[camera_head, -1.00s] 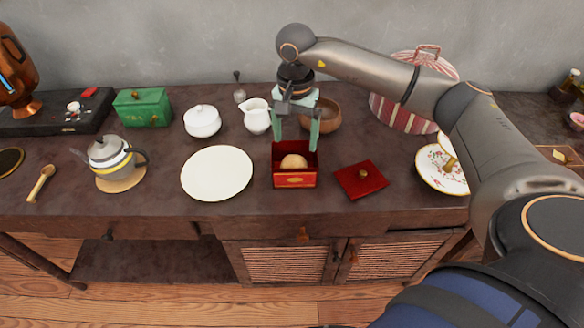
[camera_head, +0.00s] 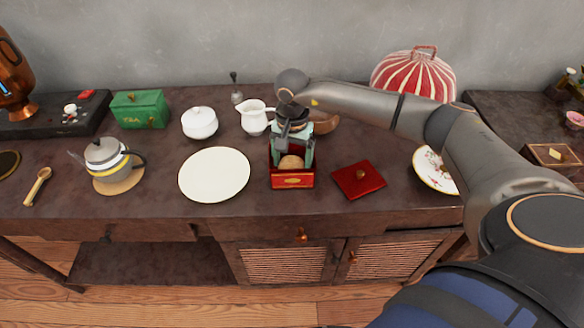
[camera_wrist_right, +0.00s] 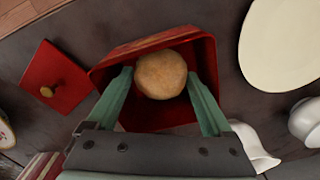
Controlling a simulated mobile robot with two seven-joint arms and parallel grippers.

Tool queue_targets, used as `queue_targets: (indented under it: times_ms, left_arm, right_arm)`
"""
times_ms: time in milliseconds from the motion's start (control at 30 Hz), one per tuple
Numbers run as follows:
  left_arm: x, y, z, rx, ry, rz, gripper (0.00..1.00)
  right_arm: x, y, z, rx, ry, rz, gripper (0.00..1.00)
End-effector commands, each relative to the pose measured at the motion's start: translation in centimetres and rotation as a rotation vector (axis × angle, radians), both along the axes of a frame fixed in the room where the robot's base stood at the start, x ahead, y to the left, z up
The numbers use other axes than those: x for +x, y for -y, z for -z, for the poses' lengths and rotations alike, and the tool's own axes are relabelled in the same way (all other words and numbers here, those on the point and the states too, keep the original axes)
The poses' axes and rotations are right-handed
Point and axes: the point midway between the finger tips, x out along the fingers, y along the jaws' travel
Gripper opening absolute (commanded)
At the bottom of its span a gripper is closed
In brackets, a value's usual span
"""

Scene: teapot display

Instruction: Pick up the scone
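The scone (camera_head: 291,162) is a round, golden-brown bun inside an open red box (camera_head: 293,181). In the right wrist view the scone (camera_wrist_right: 161,75) lies inside the red box (camera_wrist_right: 207,57), close to its far wall. My right gripper (camera_head: 292,158) reaches down into the box from above. Its green fingers (camera_wrist_right: 161,82) are open, one on each side of the scone; I cannot tell whether either touches it. My left gripper is not in view.
A red lid with a gold knob (camera_head: 359,179) lies right of the box. A white plate (camera_head: 214,175) lies to its left. A white creamer (camera_head: 254,117) and a brown bowl (camera_head: 325,123) stand behind. Bare counter lies in front of the box.

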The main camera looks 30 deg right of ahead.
Motion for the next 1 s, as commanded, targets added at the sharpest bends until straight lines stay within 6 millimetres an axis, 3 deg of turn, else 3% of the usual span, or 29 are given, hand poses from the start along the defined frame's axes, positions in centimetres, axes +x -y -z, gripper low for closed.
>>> queue_targets:
  times_ms: [67,500,767,1000]
  left_arm:
    - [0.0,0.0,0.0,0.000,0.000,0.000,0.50]
    - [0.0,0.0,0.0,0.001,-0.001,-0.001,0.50]
    - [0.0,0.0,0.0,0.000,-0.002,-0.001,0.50]
    - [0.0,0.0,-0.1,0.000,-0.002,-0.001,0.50]
  right_arm:
    - [0.0,0.0,0.0,0.000,0.000,0.000,0.75]
    - [0.0,0.0,-0.1,0.001,0.001,0.000,0.25]
    - [0.1,0.0,-0.3,0.000,0.002,0.000,0.25]
    - [0.2,0.0,-4.1,0.001,0.007,0.000,0.25]
